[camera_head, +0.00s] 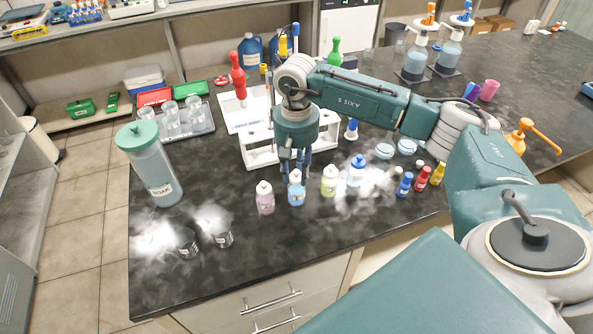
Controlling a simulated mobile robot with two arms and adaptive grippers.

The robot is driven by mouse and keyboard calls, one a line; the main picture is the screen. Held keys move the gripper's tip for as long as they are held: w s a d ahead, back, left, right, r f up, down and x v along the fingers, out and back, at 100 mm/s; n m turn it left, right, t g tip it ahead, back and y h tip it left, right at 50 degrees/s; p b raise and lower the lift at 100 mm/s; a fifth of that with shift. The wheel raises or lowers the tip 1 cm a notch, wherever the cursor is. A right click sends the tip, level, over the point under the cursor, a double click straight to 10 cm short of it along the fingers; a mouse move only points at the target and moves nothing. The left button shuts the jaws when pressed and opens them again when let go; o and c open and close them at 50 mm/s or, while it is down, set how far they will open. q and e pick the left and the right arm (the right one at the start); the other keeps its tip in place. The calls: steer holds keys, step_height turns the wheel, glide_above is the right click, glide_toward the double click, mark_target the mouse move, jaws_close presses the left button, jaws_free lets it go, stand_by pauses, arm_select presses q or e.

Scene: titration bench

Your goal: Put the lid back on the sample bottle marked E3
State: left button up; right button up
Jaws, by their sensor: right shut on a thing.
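My right gripper (295,172) points straight down over a light blue sample bottle (296,195) near the front of the dark bench. Its fingers are shut on the white lid at the top of this bottle; whether the lid is seated or just above the neck, I cannot tell. Beside it stand a pink bottle (265,202) on the left, and a yellow-green bottle (329,186) and a blue bottle (355,174) on the right. All three have their lids on. The bottle marks are too small to read. My left gripper is not in view.
A white rack (262,156) stands behind the gripper. Small blue, red and yellow bottles (422,180) stand to the right.

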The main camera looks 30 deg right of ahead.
steer(key=shift+f, duration=0.1)
stand_by(0.7)
stand_by(0.4)
steer(key=o, duration=1.4)
steer(key=shift+c, duration=0.2)
steer(key=shift+r+p, duration=1.5)
steer(key=shift+r, duration=2.1)
